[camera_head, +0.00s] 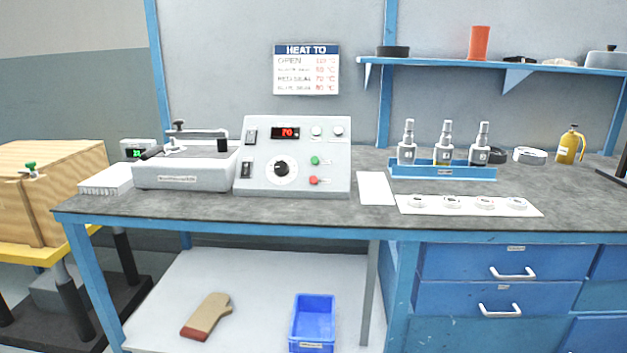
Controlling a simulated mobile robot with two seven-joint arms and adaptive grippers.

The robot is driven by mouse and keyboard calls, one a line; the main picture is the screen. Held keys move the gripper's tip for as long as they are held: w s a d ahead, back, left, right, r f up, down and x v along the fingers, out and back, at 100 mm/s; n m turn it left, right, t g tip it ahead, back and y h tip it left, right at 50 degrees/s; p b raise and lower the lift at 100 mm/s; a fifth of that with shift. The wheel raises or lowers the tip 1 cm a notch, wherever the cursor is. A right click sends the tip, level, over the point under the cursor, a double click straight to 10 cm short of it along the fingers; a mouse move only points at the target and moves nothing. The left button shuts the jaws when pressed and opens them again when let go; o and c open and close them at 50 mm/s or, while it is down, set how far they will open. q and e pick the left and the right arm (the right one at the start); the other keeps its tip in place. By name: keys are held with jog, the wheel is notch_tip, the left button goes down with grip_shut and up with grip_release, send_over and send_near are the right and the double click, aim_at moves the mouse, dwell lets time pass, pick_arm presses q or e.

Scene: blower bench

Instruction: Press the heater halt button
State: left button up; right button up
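A light grey control box (262,188) with a sloped front stands on the bench, left of the middle. Its red display (286,132) reads what looks like 70. Below the display is a black dial (281,169). To the right of the dial are a green button (315,160) and, below it, a red button (313,180). Small labels sit beside the buttons, too small to read, so I cannot tell by text which is the heater halt button. Neither of my grippers shows in the head view.
A grey clamp device (185,174) stands directly left of the control box. A white sheet (376,188) lies to its right, then a blue rack (443,173) with 3 bottles and a white strip (468,211) with several round parts. The space in front of the box is clear.

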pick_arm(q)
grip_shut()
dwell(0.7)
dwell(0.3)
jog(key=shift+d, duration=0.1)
